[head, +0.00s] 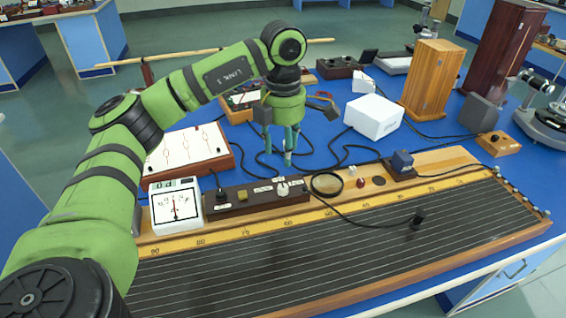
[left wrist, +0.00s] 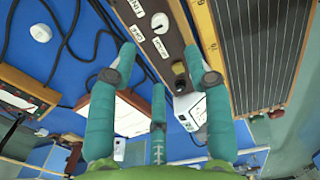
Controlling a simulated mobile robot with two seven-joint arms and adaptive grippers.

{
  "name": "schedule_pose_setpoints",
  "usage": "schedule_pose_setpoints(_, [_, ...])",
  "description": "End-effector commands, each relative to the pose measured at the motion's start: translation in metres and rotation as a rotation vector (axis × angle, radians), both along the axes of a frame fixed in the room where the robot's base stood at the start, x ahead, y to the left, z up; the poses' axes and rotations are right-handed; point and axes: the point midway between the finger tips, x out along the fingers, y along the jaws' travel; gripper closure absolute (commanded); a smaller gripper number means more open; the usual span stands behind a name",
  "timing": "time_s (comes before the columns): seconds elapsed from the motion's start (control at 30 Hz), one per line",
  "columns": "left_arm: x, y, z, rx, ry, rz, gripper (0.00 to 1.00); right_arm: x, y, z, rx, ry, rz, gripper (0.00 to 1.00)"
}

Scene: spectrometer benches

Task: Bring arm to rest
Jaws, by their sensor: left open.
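My left arm comes in from the left in the head view and reaches over the blue bench. My left gripper (head: 286,152) points down above the bench, behind the long wooden wire board (head: 330,250). Its teal fingers show spread in the left wrist view (left wrist: 160,82), with nothing between them. The gripper is open and empty. How high the fingertips are above the bench is hard to tell. My right gripper is not in view.
A white dial meter (head: 175,206) and a dark switch strip (head: 255,200) stand on the wire board. A white box (head: 373,117) and a wooden box (head: 432,80) stand to the gripper's right. Black cables lie around beneath it. A white-topped panel (head: 187,150) lies left.

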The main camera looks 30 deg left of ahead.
Motion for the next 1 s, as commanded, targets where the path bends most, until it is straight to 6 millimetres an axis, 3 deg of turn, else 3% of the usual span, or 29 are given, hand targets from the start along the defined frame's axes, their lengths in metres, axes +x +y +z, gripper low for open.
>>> schedule_pose_setpoints(0.17, [0.0,0.0,0.011,0.001,0.001,0.0,0.5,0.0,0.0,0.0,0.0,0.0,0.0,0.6])
schedule_pose_setpoints(0.7, [0.0,0.0,0.013,0.001,0.001,0.0,0.5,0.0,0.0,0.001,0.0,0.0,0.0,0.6])
schedule_pose_setpoints(0.77, [0.0,0.0,0.018,0.0,0.0,0.0,0.5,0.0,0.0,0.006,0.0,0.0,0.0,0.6])
schedule_pose_setpoints(1.0, [0.0,0.0,0.069,0.0,0.0,0.0,0.5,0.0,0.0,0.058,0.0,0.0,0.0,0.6])
